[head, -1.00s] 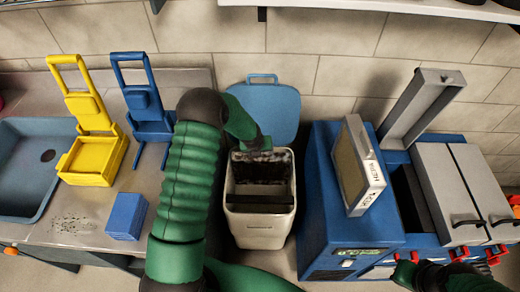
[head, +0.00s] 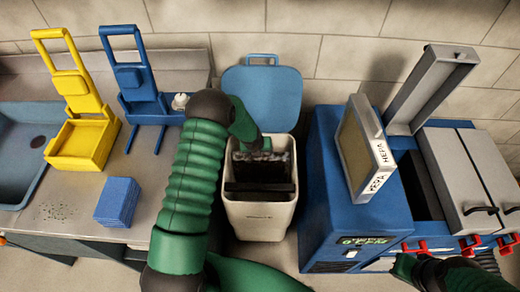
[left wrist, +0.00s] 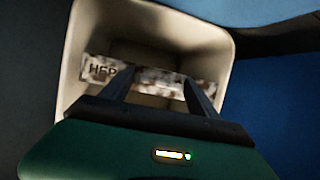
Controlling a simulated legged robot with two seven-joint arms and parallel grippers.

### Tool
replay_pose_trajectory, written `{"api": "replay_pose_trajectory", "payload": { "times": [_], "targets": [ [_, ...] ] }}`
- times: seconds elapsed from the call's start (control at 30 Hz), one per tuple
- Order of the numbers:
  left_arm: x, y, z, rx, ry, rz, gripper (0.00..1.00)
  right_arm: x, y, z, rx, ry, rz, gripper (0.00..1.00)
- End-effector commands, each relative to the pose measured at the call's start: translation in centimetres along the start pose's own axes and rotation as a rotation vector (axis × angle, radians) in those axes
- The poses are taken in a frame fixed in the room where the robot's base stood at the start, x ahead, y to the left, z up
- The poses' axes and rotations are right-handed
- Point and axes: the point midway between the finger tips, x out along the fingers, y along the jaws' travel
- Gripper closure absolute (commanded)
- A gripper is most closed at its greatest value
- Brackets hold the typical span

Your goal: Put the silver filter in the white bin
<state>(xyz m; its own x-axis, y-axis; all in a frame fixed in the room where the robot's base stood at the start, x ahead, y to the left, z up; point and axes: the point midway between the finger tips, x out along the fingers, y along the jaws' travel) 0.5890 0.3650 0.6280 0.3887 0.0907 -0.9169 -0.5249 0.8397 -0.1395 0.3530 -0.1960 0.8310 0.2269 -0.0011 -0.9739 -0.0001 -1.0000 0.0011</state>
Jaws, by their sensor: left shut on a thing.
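The silver filter is a thin panel with a speckled, dirty light edge (left wrist: 150,72) lettered "HEP" in the left wrist view. In the head view its dark face (head: 262,172) hangs inside the white bin (head: 262,218). My left gripper (head: 264,147) reaches into the bin mouth from the left and is shut on the filter's upper edge. The left wrist view shows its two fingers (left wrist: 156,90) at that edge, with the bin's pale walls around. The filter's lower part is hidden. My right gripper (head: 406,266) shows at the lower right; its jaws are unclear.
The bin's blue lid (head: 262,92) stands open behind it. Right of it is a blue machine (head: 340,215) with a clean HEPA filter (head: 366,150) upright on it. On the left counter are a yellow frame (head: 82,140), a blue frame (head: 135,85) and blue pads (head: 118,202).

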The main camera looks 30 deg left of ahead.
Motion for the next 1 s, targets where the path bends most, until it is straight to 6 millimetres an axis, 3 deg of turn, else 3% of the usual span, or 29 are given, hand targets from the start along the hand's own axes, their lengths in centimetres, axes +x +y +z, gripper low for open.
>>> {"api": "replay_pose_trajectory", "payload": {
  "times": [0.7,1.0],
  "targets": [
    [6.4,1.0,-2.5,0.001,-0.002,0.0,1.0,4.6,0.0,1.1,0.0,0.0,0.0,1.0],
    [7.6,1.1,-3.0,0.0,-0.002,-0.001,1.0,5.4,0.0,1.3,0.0,0.0,0.0,1.0]
  ]
}}
